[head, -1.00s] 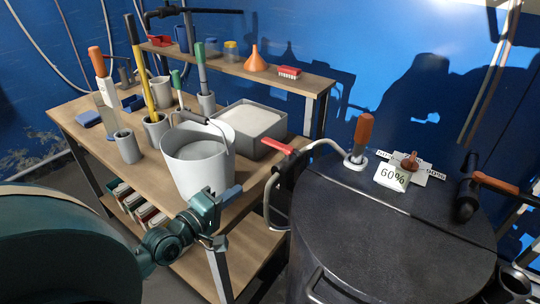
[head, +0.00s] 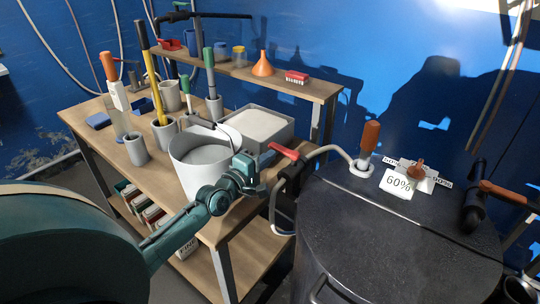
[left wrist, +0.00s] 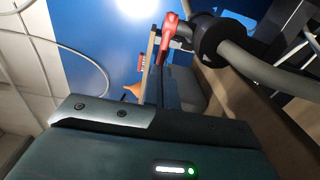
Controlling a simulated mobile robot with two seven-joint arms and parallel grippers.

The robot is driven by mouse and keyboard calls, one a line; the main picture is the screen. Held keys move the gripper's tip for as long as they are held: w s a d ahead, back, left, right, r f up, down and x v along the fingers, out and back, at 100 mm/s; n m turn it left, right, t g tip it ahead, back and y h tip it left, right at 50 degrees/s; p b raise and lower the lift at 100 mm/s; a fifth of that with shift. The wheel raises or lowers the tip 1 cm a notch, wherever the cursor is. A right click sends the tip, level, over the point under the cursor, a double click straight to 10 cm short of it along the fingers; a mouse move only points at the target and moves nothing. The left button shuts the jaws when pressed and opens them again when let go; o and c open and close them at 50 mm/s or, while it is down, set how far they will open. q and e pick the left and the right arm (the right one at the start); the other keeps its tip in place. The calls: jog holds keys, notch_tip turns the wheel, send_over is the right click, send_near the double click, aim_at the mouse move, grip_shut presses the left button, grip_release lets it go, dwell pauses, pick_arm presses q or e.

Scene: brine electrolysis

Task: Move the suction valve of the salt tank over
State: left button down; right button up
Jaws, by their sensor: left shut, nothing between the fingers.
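The black salt tank (head: 400,240) stands at the right. A valve with a red lever (head: 285,151) and a black body (head: 293,178) sits at its left edge, with a pale hose running from it to the tank lid. My left gripper (head: 266,160) is shut and empty, just left of the red lever. In the left wrist view the red lever (left wrist: 169,30) shows close beyond the fingertips (left wrist: 154,48). I cannot tell whether they touch. My right gripper is out of view.
A bucket (head: 190,180) and a grey bin of white salt (head: 255,138) stand on the wooden bench (head: 125,172) behind my left arm. A "60%" card (head: 398,184) and an orange-handled black valve (head: 475,205) are on the tank top.

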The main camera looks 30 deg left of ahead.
pick_arm(q)
jog(key=shift+w, duration=0.65)
